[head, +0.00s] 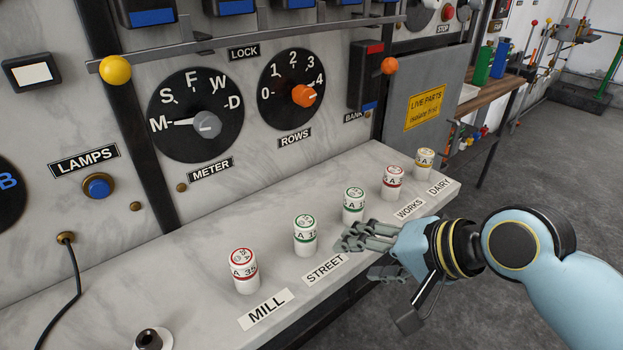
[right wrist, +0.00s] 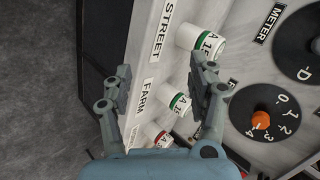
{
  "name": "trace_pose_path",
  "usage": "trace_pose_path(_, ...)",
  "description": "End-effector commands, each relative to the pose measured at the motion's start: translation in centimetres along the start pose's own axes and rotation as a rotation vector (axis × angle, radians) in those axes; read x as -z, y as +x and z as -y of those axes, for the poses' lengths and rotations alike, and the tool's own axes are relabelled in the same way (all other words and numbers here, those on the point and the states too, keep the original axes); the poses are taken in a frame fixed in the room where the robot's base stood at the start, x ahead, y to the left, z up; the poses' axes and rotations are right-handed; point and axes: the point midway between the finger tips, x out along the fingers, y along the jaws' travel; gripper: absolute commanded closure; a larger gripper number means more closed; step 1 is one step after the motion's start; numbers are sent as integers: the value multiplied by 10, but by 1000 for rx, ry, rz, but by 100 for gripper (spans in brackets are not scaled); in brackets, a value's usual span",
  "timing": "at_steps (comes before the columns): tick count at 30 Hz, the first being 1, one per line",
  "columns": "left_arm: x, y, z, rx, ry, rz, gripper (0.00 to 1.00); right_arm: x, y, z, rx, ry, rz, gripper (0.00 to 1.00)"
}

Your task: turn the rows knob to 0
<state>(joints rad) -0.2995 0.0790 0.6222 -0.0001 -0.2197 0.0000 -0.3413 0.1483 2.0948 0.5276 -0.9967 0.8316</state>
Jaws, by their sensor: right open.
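The rows knob (head: 304,95) is orange and sits on a round black dial (head: 276,108) marked 0 to 4, above the ROWS label (head: 294,138). I cannot tell which number it points to. It also shows at the right of the right wrist view (right wrist: 260,120). My right gripper (head: 357,257) is open and empty over the front edge of the marble ledge, below and in front of the dial and apart from it. Its two fingers also show in the right wrist view (right wrist: 160,76). My left gripper is out of view.
Several white fuses with coloured bands, such as the red-banded one (head: 245,271), stand along the ledge (head: 195,262) below the dials. The METER dial (head: 172,97) with a grey knob is left of the rows dial. An orange ball lever (head: 389,66) is to its right.

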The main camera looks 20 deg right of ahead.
Motion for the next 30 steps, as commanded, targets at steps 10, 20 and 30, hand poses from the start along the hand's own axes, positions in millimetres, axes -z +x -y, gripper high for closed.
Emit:
trace_pose_path(10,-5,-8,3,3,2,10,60,90,1,141,576,1148,187,42)
trace_pose_path(20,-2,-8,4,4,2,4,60,152,2,171,788,1672,352,42)
trace_pose_path(30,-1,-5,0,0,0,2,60,170,49,209,786,1672,353,42)
